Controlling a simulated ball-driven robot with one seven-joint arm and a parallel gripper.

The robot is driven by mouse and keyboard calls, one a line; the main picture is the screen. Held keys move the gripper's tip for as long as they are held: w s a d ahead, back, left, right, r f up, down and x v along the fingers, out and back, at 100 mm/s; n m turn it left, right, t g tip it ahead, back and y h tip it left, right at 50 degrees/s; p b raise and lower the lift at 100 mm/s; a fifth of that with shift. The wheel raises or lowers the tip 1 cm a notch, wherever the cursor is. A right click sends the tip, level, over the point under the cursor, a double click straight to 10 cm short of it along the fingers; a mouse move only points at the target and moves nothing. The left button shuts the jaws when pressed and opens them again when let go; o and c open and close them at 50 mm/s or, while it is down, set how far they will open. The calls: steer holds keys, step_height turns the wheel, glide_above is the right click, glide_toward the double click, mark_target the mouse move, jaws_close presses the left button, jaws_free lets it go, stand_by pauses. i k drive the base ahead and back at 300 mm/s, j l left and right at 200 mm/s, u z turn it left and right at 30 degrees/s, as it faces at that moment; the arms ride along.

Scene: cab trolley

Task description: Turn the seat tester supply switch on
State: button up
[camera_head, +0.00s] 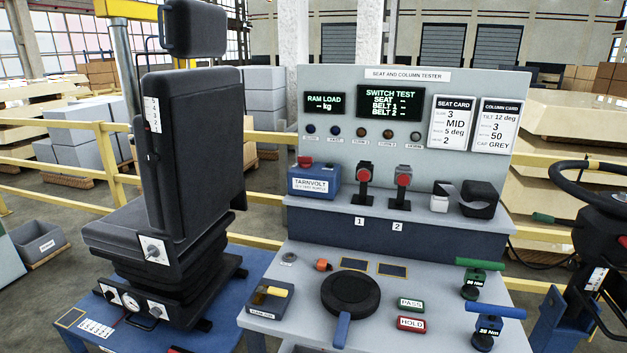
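The seat tester supply is a blue box (314,182) with a white TARNVOLT label. It stands at the left end of the raised shelf of the seat and column tester (407,75). A red part (305,160) sits on top of the box at its left and may be the switch; its position is too small to tell. A dark knob or terminal shows on the top at the right. My gripper is not in view.
Two red-topped stands (365,183) numbered 1 and 2 stand just right of the box. A black seat (190,150) rises at the left. On the lower bench are a round black pad (350,293), PASS (412,304) and HOLD (411,324) buttons, and T-handled tools (480,278).

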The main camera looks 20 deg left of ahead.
mark_target(304, 162)
steer(key=i+j+u, duration=0.1)
steer(key=u, duration=0.25)
steer(key=i+j+u, duration=0.1)
steer(key=u, duration=0.25)
steer(key=i+j+u, duration=0.1)
steer(key=u, duration=0.25)
steer(key=i+j+u, duration=0.15)
steer(key=i+u, duration=0.2)
steer(key=i, duration=0.15)
steer(key=i+u, duration=0.35)
steer(key=i+z, duration=0.15)
steer(key=i, duration=0.25)
steer(key=i+j+z, duration=0.15)
steer(key=i, duration=0.25)
